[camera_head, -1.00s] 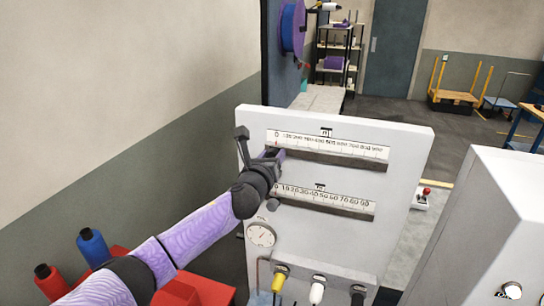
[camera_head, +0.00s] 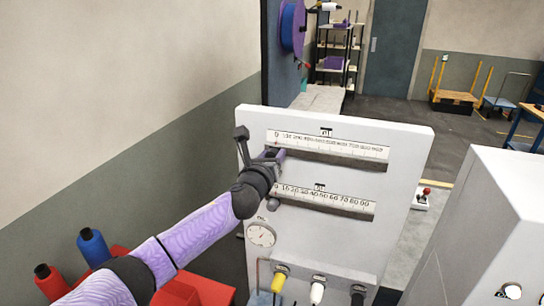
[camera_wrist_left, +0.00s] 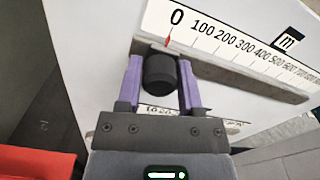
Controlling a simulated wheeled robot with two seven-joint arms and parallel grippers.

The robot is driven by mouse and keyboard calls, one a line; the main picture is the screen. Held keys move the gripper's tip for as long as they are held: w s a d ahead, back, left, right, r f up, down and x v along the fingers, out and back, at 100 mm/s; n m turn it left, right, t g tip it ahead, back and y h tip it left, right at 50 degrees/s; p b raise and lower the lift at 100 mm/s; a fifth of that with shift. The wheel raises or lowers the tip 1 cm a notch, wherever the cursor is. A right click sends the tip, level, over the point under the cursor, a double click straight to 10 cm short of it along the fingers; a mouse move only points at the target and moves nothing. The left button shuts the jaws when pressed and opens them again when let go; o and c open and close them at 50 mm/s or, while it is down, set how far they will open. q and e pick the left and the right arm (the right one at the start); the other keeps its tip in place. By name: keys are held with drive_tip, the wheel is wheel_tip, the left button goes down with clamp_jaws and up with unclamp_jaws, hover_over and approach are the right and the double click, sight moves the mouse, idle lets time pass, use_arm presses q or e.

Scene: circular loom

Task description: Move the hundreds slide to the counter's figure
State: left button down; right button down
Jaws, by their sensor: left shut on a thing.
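The hundreds slide is a black round knob (camera_wrist_left: 161,72) with a red pointer on the upper scale (camera_wrist_left: 230,45), marked 0 and then in hundreds. In the left wrist view the red pointer stands near the 0 mark. My left gripper (camera_wrist_left: 160,85) has its two purple fingers on either side of the knob and is shut on it. In the head view my left gripper (camera_head: 273,160) is at the left end of the upper scale (camera_head: 335,145) and hides the knob. The counter's figure is not readable. My right gripper is not in view.
A lower tens scale (camera_head: 330,201) with its own dark knob (camera_head: 273,203) at the left end sits below on the white panel (camera_head: 410,180). A round dial (camera_head: 261,234) and yellow, white and black plugs (camera_head: 317,291) are further down. A white cabinet (camera_head: 490,230) stands at right.

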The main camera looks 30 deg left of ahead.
use_arm(q)
drive_tip(key=shift+w+d+p, duration=0.15)
drive_tip(key=shift+d+p, duration=0.05)
drive_tip(key=shift+d, duration=0.45)
drive_tip(key=shift+w+d+p, duration=0.15)
drive_tip(key=shift+d, duration=0.5)
drive_tip(key=shift+c, duration=1.5)
unclamp_jaws()
drive_tip(key=shift+a, duration=0.1)
drive_tip(key=v, duration=1)
drive_tip(key=shift+b, duration=0.45)
